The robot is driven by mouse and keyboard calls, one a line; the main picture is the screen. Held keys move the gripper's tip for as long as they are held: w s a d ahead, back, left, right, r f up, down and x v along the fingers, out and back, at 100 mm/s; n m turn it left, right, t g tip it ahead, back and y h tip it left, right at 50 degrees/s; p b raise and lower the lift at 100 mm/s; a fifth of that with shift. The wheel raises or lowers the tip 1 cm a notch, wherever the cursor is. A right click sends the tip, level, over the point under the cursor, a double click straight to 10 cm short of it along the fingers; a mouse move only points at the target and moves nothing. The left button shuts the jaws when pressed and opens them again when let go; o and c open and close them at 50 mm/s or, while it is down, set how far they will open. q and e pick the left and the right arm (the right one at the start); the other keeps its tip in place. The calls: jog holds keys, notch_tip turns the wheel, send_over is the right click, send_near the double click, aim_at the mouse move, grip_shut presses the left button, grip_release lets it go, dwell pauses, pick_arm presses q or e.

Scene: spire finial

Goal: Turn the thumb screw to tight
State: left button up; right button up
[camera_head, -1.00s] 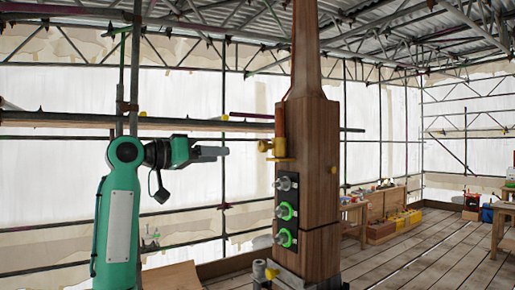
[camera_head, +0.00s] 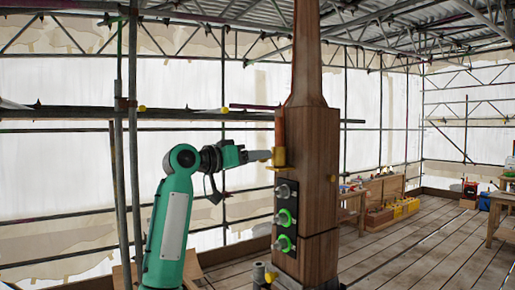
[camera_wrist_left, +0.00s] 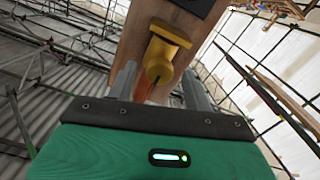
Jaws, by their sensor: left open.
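A brass-yellow fitting (camera_head: 279,158) with a round knob sits on the left face of the tall wooden post; I take the knob to be the thumb screw. In the left wrist view the yellow knob (camera_wrist_left: 159,72) faces my gripper, between the two grey fingers. My left gripper (camera_head: 268,155) is open, its fingertips beside the knob; contact cannot be told. The fingers partly hide the knob in the head view. My right gripper is not in view.
The wooden post (camera_head: 318,185) carries a dark panel (camera_head: 278,204) with several round knobs below the fitting, some ringed in green. A copper-coloured rod (camera_head: 279,128) rises above the fitting. Scaffold poles (camera_head: 134,110) stand behind my arm. Workbenches (camera_head: 382,190) stand at the back right.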

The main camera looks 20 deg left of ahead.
pick_arm(q)
jog(key=shift+w+d, duration=0.4)
jog(key=shift+w, duration=0.05)
jog(key=c, duration=1)
